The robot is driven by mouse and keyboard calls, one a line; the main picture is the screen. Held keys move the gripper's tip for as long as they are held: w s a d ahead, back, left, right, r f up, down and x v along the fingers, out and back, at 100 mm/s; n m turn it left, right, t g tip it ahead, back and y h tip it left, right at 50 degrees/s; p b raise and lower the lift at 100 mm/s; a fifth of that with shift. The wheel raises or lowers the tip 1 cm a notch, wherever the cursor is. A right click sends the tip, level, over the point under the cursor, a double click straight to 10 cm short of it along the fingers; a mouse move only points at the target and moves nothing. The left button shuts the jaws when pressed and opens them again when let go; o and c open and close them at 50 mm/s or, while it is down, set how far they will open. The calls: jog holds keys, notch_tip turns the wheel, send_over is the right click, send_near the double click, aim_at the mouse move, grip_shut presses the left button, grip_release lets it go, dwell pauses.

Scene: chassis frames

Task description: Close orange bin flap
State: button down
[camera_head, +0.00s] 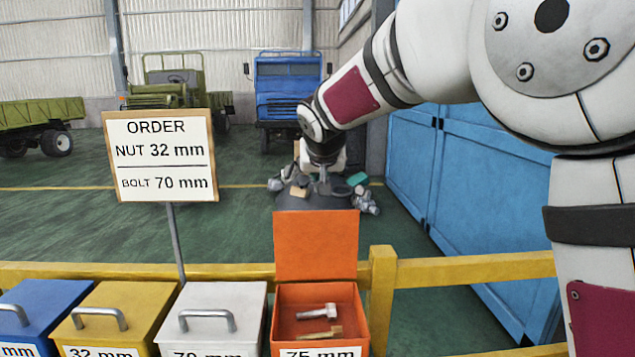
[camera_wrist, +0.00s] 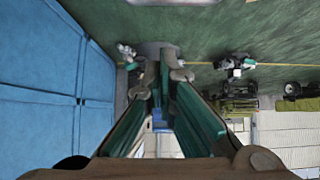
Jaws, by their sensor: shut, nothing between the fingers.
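The orange bin (camera_head: 285,322) stands at the front centre in the head view, right of the white bin. Its orange flap (camera_head: 316,245) is open and stands upright at the back edge. A bolt (camera_head: 317,311) and a brownish piece (camera_head: 320,333) lie inside, and the front label reads 75 mm. My gripper (camera_head: 324,184) is beyond the flap and higher in the picture, in front of a dark round stand, apart from the bin. It is shut and empty. In the wrist view its fingers (camera_wrist: 160,75) show, but the orange bin does not.
Closed blue (camera_head: 40,305), yellow (camera_head: 118,310) and white bins (camera_head: 212,300) stand left. A yellow rail (camera_head: 460,268) runs behind the bins. The dark stand (camera_head: 300,200) carries scattered parts. An order sign (camera_head: 160,155) stands left; blue cabinets (camera_head: 480,190) stand right.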

jog(key=x, duration=0.7)
jog(key=shift+s+f+p, duration=0.2)
jog(key=shift+s+p, duration=0.25)
jog(key=shift+s, duration=0.5)
jog(key=shift+s+f+p, duration=0.2)
jog(key=shift+s+p, duration=0.2)
jog(key=shift+s, duration=0.55)
